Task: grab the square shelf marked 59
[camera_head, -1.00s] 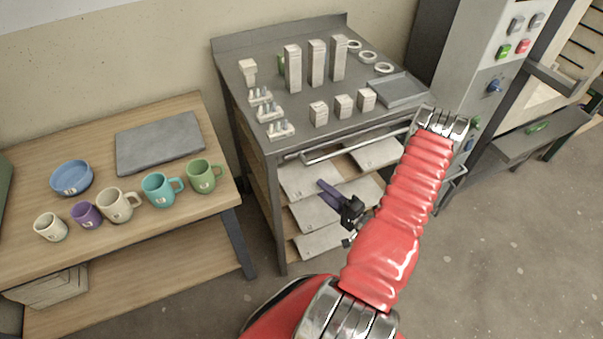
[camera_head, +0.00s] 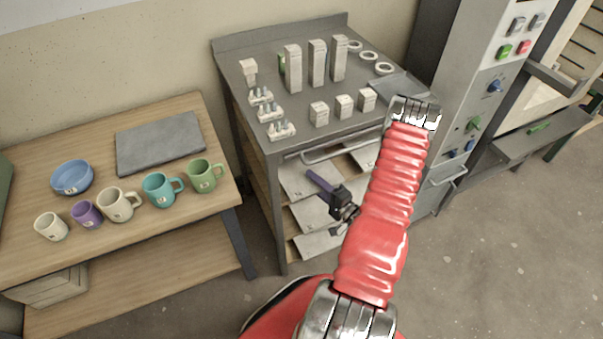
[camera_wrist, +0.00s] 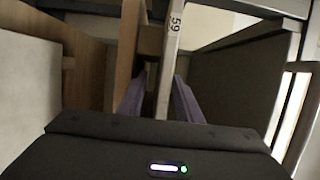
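The square shelf marked 59 (camera_wrist: 174,45) shows edge-on in the wrist view, as a pale strip with its number near the top. My gripper (camera_wrist: 157,92) is open, with its purple fingers apart on either side of this strip; I cannot tell whether either finger touches it. In the head view my gripper (camera_head: 314,178) reaches into the front of the grey rack among pale square slabs. The number is not readable there, so I cannot tell which slab is 59.
The grey rack (camera_head: 232,78) carries pale posts, small blocks, rings and a grey tray (camera_head: 397,86) on top. A handle bar (camera_head: 340,148) runs along its front above the slabs. Wooden rails and other slabs (camera_wrist: 240,75) flank my gripper closely. Mugs stand on the wooden table (camera_head: 60,145).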

